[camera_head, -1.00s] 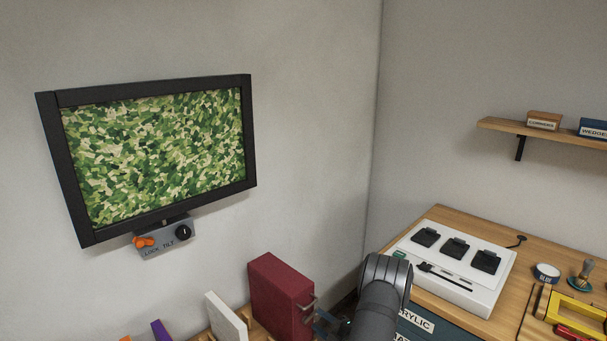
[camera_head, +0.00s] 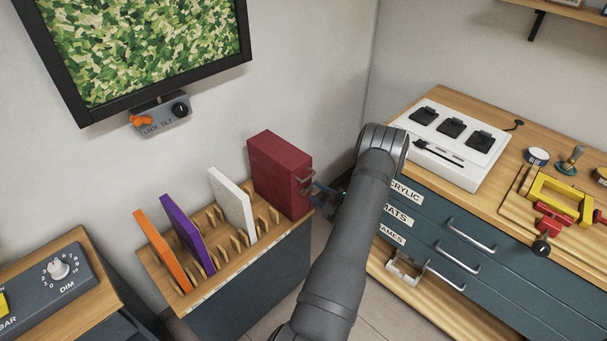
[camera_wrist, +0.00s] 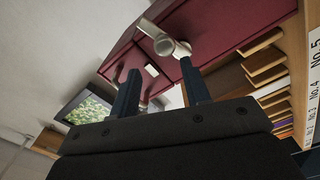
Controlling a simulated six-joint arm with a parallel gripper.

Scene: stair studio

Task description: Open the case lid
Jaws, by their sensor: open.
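The case is most likely the dark red box (camera_head: 279,174) standing upright at the right end of the slotted wooden rack. It looks shut in the head view. A metal handle or latch (camera_head: 305,182) sticks out from its right side. In the wrist view the red case (camera_wrist: 226,22) fills the top, with the rounded metal piece (camera_wrist: 168,45) at its edge. My gripper (camera_wrist: 159,70) is open, its dark fingers pointing at the case just below that metal piece. I cannot tell whether they touch it. In the head view my gripper (camera_head: 324,192) is small and partly hidden by my arm.
The rack (camera_head: 235,262) also holds white (camera_head: 231,205), purple (camera_head: 187,233) and orange (camera_head: 163,251) panels. A drawer cabinet (camera_head: 480,240) stands right of my arm, with a white switch box (camera_head: 455,145) on top. A framed screen (camera_head: 150,50) hangs above. A dimmer box (camera_head: 48,280) is lower left.

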